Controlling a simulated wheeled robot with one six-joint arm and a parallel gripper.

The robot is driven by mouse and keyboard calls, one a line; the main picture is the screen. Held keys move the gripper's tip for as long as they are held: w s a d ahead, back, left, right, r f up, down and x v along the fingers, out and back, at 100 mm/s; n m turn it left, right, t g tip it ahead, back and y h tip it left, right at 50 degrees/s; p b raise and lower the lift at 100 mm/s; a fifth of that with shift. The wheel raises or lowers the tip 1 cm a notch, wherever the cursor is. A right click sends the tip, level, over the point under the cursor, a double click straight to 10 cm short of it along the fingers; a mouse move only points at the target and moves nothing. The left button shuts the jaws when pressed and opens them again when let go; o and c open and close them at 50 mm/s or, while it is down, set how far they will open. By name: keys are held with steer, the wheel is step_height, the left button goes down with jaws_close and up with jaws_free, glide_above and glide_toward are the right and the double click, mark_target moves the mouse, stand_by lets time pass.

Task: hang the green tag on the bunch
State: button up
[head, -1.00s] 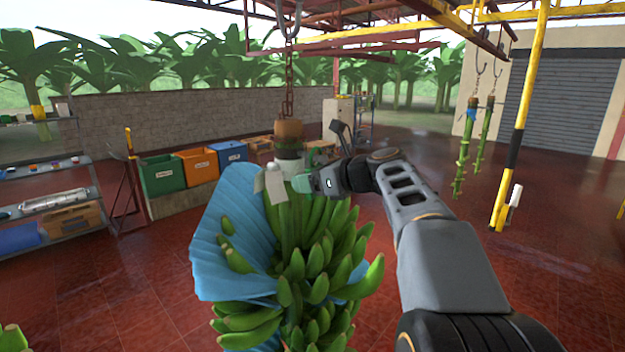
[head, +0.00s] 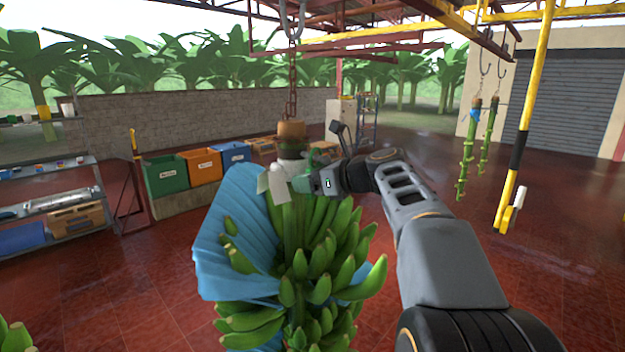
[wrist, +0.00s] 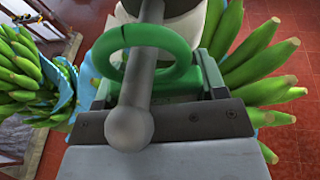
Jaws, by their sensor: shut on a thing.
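A bunch of green bananas (head: 318,250) hangs with blue plastic on its left side. A pale collar (head: 291,170) is around the stem top, with white tags (head: 277,188) at its front. My gripper (head: 303,183) is at the right of these tags, shut on the green tag, whose body is mostly hidden. In the wrist view the green tag's ring (wrist: 186,76) shows above the jaws (wrist: 160,112). A grey peg with a round knob (wrist: 130,128) appears to pass through the ring, its knob on the camera's side.
Bananas (wrist: 265,60) are close on both sides of the gripper in the wrist view. A chain (head: 292,92) holds the bunch from above. Green, orange and blue bins (head: 200,168) stand behind. Bare stems (head: 467,150) hang at right near a yellow post (head: 522,120).

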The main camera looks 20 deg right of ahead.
steer(key=shift+w+a+f, duration=0.1)
steer(key=shift+w+f, duration=0.05)
steer(key=shift+f, duration=0.15)
stand_by(0.9)
steer(key=o, duration=1.4)
